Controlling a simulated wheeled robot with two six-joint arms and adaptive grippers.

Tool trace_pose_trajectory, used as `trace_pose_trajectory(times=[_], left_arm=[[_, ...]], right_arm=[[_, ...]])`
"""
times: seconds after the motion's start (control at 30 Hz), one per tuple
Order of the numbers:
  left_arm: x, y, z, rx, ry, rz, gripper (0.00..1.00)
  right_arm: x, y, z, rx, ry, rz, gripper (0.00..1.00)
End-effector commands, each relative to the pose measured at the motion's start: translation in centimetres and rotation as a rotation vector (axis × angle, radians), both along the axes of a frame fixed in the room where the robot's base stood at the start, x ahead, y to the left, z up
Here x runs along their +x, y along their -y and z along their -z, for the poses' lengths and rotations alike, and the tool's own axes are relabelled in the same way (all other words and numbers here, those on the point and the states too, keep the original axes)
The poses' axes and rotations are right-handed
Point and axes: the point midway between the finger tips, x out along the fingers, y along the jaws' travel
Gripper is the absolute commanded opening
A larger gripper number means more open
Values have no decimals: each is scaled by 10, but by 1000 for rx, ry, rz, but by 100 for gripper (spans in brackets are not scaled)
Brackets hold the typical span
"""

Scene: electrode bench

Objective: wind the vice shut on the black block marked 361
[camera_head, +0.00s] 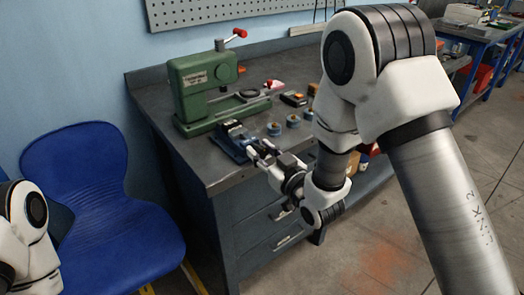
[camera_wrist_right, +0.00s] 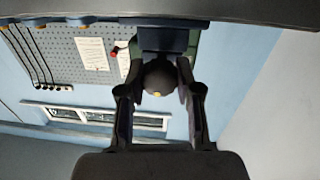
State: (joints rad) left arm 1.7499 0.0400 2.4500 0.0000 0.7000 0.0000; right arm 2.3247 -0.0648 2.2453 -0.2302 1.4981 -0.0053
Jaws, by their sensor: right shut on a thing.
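The blue vice (camera_head: 232,141) sits near the front edge of the dark bench, in front of the green press. My right gripper (camera_head: 257,151) reaches its near end. The blue vice body (camera_wrist_right: 163,38) shows just beyond the knob. The marking 361 cannot be read anywhere, and I cannot make out the black block in the jaws. My left gripper is outside the view.
A green press (camera_head: 200,88) with a red-knobbed lever stands behind the vice. A blue chair (camera_head: 95,190) stands left of the bench (camera_head: 228,181).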

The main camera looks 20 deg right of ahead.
Motion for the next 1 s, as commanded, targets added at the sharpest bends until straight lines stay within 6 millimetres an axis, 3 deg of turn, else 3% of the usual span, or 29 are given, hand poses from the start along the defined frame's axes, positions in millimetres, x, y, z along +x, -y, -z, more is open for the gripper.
trace_pose_trajectory(times=[1.0], left_arm=[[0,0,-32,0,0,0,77]], right_arm=[[1,2,-1,850,-309,1,0]])
